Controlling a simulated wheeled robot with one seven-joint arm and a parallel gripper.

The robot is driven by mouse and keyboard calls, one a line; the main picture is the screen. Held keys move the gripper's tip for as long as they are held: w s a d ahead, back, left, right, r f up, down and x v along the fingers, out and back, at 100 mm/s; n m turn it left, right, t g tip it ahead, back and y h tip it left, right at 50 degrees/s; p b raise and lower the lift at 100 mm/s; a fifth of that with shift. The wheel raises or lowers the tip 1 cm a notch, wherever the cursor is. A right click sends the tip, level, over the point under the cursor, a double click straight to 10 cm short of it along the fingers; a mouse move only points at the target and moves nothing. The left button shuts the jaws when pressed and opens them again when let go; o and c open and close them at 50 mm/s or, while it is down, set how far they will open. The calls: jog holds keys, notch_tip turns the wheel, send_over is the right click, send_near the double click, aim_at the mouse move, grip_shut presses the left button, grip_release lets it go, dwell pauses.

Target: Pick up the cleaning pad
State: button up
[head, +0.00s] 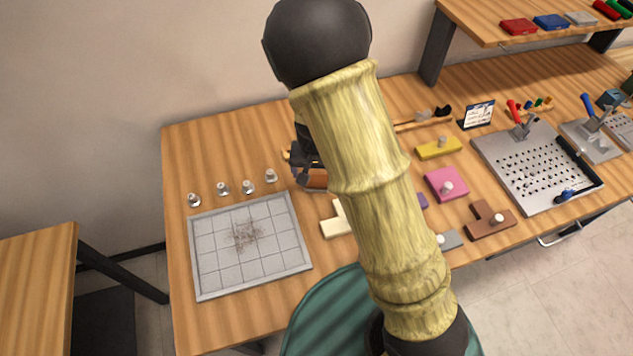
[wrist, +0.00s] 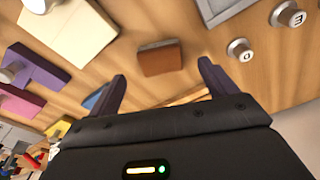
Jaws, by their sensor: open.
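A small brown block (wrist: 162,57), which looks like the cleaning pad, lies on the wooden table. In the wrist view it is just ahead of the gap between my fingertips, apart from both fingers. In the head view an orange-brown piece of it (head: 315,179) shows beside my arm, partly hidden. My gripper (wrist: 163,76) is open and empty, with its two dark fingers spread above the table. In the head view my arm hides most of the gripper.
A grey gridded tray (head: 205,285) with a dark smudge lies left, with several metal knobs (head: 248,187) behind it. A cream block (head: 335,222), pink block (head: 446,183) and yellow block (head: 438,148) lie close by. A perforated metal plate (head: 530,190) is further right.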

aim_at(316, 180)
jog(key=f, duration=0.2)
jog(key=w+f, duration=0.1)
jog(key=f, duration=0.2)
jog(key=shift+d, duration=0.1)
dwell(0.4)
jog(key=c, duration=1.2)
notch_tip(316, 180, up, 10)
jog(key=shift+p, duration=0.35)
jog(key=o, duration=0.3)
jog(key=shift+c, duration=0.5)
